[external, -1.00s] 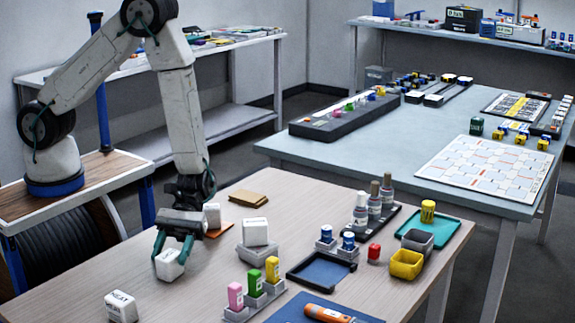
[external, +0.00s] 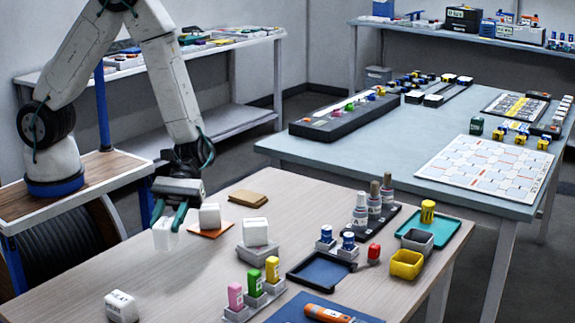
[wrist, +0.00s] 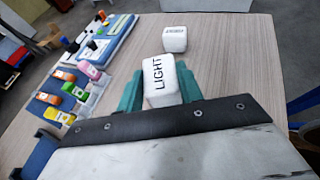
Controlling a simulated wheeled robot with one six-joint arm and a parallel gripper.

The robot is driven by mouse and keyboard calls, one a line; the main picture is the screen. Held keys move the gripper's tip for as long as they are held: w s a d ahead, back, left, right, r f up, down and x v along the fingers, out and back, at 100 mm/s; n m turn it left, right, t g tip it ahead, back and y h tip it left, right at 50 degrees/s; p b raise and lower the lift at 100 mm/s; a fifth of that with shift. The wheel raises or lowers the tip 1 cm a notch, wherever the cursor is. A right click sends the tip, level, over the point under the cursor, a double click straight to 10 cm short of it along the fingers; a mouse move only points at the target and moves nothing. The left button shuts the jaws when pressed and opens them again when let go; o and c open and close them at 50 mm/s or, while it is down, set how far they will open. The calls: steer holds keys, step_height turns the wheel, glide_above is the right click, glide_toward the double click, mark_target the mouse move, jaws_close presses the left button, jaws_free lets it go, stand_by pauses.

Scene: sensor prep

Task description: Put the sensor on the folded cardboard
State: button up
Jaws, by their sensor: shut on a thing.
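A white block marked LIGHT (wrist: 160,80), a sensor block, is between my gripper's green fingers in the wrist view. In the external view my gripper (external: 168,220) holds this block (external: 163,238) near the table's left edge, apparently above the top. The tan folded cardboard (external: 248,198) lies flat toward the back of the table, right of my gripper, with nothing on it. A similar white block (external: 209,216) stands on a thin orange-brown square (external: 212,231) just right of my gripper. Another white block (external: 121,306), marked HEAT, stands at the front left and shows in the wrist view (wrist: 174,39).
A white block (external: 255,231) sits on a grey holder (external: 257,252) in front of the cardboard. Pink, green and yellow bottles (external: 254,285), a dark blue tray (external: 321,271) and dropper bottles (external: 373,203) stand farther right. The front-left tabletop is mostly clear.

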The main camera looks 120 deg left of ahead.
step_height(320, 180, up, 2)
steer(key=shift+a, duration=0.15)
steer(key=s+a+n+t+y, duration=0.3)
steer(key=a+n+t, duration=0.2)
steer(key=a, duration=1.5)
steer(key=n+t+y, duration=0.2)
steer(key=n+y, duration=0.2)
glide_above(245, 194)
steer(key=f, duration=0.1)
step_height(245, 194, down, 7)
steer(key=shift+a, duration=0.1)
steer(key=shift+m, duration=0.3)
steer(key=o, duration=1)
steer(key=shift+f, duration=0.1)
